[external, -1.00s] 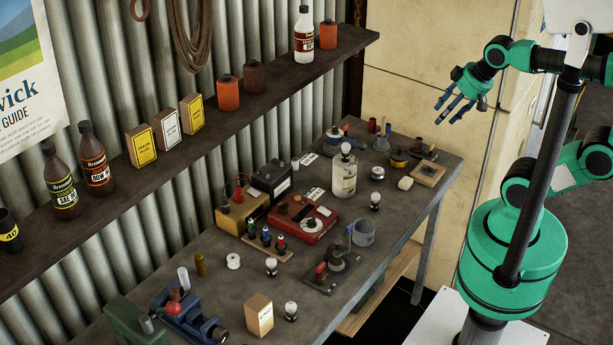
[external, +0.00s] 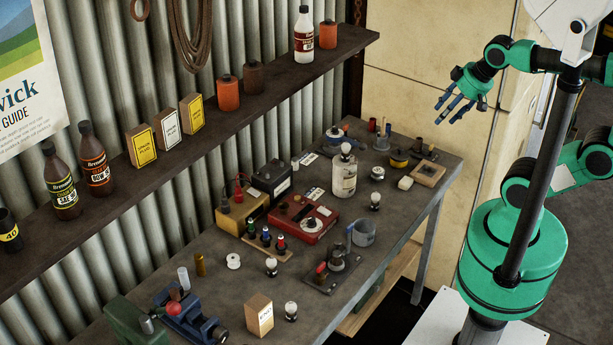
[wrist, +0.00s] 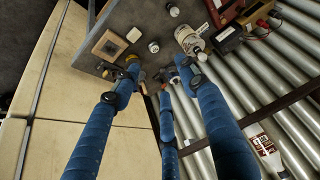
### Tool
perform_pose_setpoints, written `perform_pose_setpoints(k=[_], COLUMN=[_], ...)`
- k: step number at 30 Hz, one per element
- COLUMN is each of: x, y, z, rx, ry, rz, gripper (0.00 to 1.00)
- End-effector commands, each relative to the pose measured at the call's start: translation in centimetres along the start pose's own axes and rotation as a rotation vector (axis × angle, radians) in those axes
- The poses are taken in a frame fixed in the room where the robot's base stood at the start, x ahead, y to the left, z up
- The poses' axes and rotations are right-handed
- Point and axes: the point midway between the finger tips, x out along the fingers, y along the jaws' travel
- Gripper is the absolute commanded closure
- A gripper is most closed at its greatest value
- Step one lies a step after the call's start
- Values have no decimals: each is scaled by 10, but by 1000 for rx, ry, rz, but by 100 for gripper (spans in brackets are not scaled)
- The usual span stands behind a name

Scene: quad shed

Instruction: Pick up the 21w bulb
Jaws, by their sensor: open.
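Several small bulbs with pale glass tops stand on the grey bench (external: 215,300). One bulb (external: 271,266) is near the middle, one bulb (external: 290,311) is at the front beside a small box, and another bulb (external: 375,200) is near the right edge. That right-hand bulb seems to show in the wrist view (wrist: 174,10) too. No wattage marking is readable, so I cannot tell which is the 21w bulb. My gripper (external: 453,106) is open and empty, high above the bench's far right end, apart from all the bulbs. Its blue fingers are spread in the wrist view.
A blue vise (external: 188,316) and a small box (external: 259,315) stand at the front. A shelf (external: 270,90) runs along the corrugated wall.

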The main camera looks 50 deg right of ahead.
Motion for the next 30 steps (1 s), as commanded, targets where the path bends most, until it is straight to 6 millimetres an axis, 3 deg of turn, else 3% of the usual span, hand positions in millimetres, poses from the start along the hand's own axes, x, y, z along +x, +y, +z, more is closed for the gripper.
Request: perform_pose_setpoints(k=[23, 30], x=[0, 10], y=[0, -3], z=[0, -8], rx=[0, 1], ry=[0, -28], rz=[0, -5], gripper=[52, 52])
